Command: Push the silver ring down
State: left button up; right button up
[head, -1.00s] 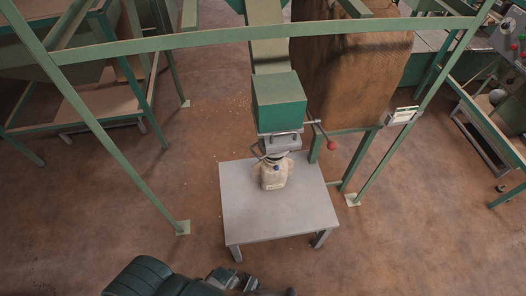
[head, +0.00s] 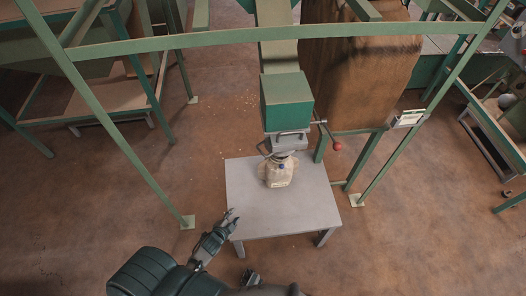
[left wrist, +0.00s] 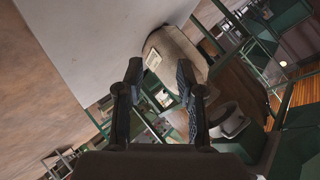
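A silver ring-like loop (head: 291,134) shows at the metal spout under the green hopper box, above the neck of a cloth sack (head: 279,174). Its exact shape is too small to tell. The sack stands on a grey table (head: 325,212) and also shows in the left wrist view (left wrist: 178,48). My left gripper (head: 231,214) is at the table's front left edge, apart from the sack and below the ring. Its two fingers are spread and empty in the left wrist view (left wrist: 160,76). A small dark part of mine at the bottom edge may be my right gripper (head: 250,277).
The green hopper box (head: 287,100) hangs over the table. A lever with a red knob (head: 338,146) sticks out to the right. A green crossbar (head: 180,42) and slanted posts frame the place. A large brown panel (head: 355,75) stands behind right. The table's front is clear.

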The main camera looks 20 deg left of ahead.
pick_arm(q)
jog(key=w+a+r+m+t+h, duration=0.1)
jog(key=w+r+m+t, duration=0.25)
jog(key=r, duration=0.55)
jog(key=m+t+h, duration=0.3)
jog(key=m+h, duration=0.1)
jog(key=m, duration=0.3)
send_near(262, 153)
jog(key=x, duration=1)
jog(key=shift+a+f, duration=0.25)
jog(key=shift+f, duration=0.15)
jog(key=shift+w, duration=0.3)
jog(key=shift+d, duration=0.1)
pick_arm(e)
jog(key=shift+s+d+f, duration=0.15)
jog(key=shift+s+f, duration=0.4)
jog(key=shift+s, duration=0.3)
jog(key=shift+s, duration=0.1)
